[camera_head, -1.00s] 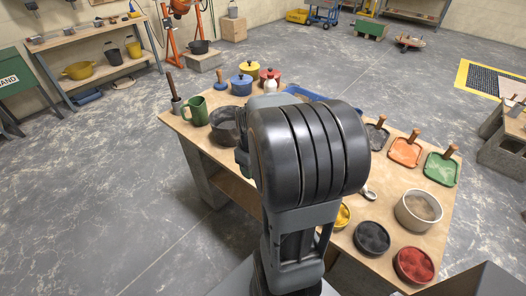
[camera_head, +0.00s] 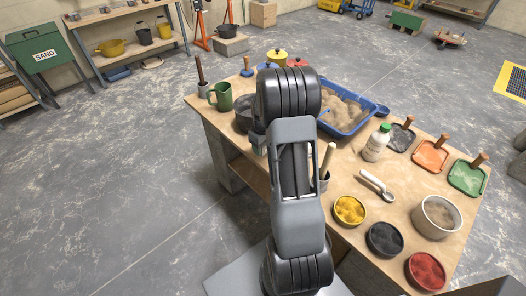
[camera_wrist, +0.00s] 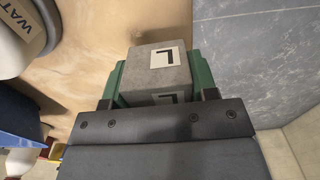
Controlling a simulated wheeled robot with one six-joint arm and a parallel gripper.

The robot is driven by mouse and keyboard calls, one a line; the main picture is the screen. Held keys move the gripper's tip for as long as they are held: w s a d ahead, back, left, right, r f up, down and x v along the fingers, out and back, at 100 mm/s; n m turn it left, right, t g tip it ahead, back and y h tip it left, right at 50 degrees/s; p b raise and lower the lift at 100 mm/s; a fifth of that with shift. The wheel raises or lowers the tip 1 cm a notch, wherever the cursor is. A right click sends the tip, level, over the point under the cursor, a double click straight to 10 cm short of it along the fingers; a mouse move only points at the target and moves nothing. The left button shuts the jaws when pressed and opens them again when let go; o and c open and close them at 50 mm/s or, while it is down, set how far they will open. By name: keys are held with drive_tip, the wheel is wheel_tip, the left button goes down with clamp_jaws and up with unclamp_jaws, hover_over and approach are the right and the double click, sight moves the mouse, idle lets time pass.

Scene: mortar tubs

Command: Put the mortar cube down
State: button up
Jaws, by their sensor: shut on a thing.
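The mortar cube (camera_wrist: 158,66) is a grey block with a white label marked L, seen in the wrist view. My gripper (camera_wrist: 160,82) is shut on it, with a green finger at each side. The cube is by the edge of the wooden tabletop (camera_wrist: 95,40), with grey floor to its right in the picture. I cannot tell whether its underside touches the wood.
A container labelled WAT (camera_wrist: 30,30) stands close by at upper left in the wrist view.

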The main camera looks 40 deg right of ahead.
sight(263, 152)
drive_tip(key=shift+w+f, duration=0.15)
drive_tip(key=shift+f, duration=1.55)
drive_tip(key=shift+f, duration=0.2)
drive_tip(key=o, duration=1.1)
